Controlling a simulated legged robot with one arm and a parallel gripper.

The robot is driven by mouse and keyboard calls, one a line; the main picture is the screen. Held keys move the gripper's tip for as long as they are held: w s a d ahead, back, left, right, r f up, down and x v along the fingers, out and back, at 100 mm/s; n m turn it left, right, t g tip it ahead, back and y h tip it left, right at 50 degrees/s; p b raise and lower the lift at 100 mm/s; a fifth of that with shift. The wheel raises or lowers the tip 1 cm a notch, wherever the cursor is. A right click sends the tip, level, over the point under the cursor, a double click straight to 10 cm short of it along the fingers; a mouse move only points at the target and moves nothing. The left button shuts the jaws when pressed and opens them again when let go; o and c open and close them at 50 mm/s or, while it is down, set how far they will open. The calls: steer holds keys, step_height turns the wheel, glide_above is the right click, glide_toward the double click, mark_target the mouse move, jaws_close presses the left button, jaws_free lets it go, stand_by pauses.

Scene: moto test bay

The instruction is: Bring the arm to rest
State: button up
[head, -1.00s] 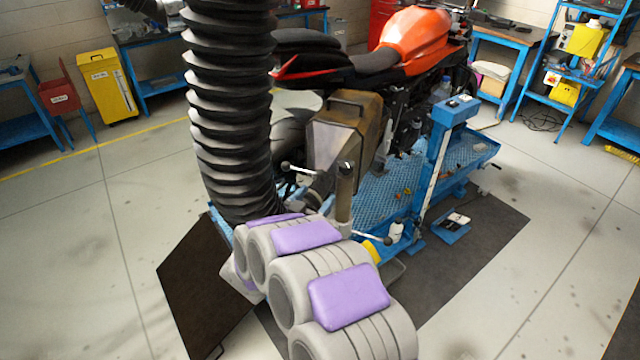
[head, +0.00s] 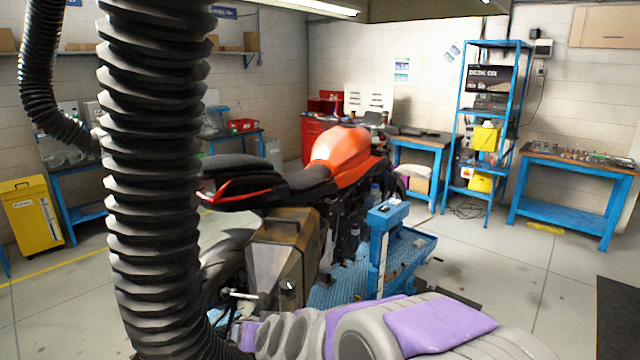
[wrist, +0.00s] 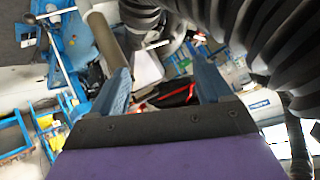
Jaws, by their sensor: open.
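My arm, grey with purple pads, reaches forward from the bottom of the head view. My gripper shows in the wrist view (wrist: 165,88), with two blue fingers spread apart and nothing held between them. Behind the fingers the wrist view shows parts of the motorcycle and a black ribbed hose (wrist: 225,30), tilted in the picture. In the head view my gripper cannot be made out. The orange motorcycle (head: 342,148) stands on a blue lift (head: 345,287) beyond my arm.
A thick black ribbed hose (head: 152,170) hangs close at the left, in front of the motorcycle's rear. A blue post (head: 380,245) rises from the lift. A yellow cabinet (head: 32,215), a blue shelf rack (head: 487,130) and a workbench (head: 570,185) stand behind. Open floor lies at the right.

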steer(key=s+d+g+h, duration=0.1)
steer(key=s+d+g, duration=0.2)
steer(key=s+d, duration=0.6)
steer(key=s+d+f+g+h, duration=0.1)
steer(key=s+d+g, duration=0.3)
steer(key=s+d, duration=0.5)
steer(key=s+d+f+m+g+h, duration=0.1)
steer(key=s+d+g+h, duration=0.2)
steer(key=s+d, duration=0.6)
steer(key=s, duration=0.8)
steer(key=shift+s, duration=0.4)
steer(key=shift+c, duration=0.4)
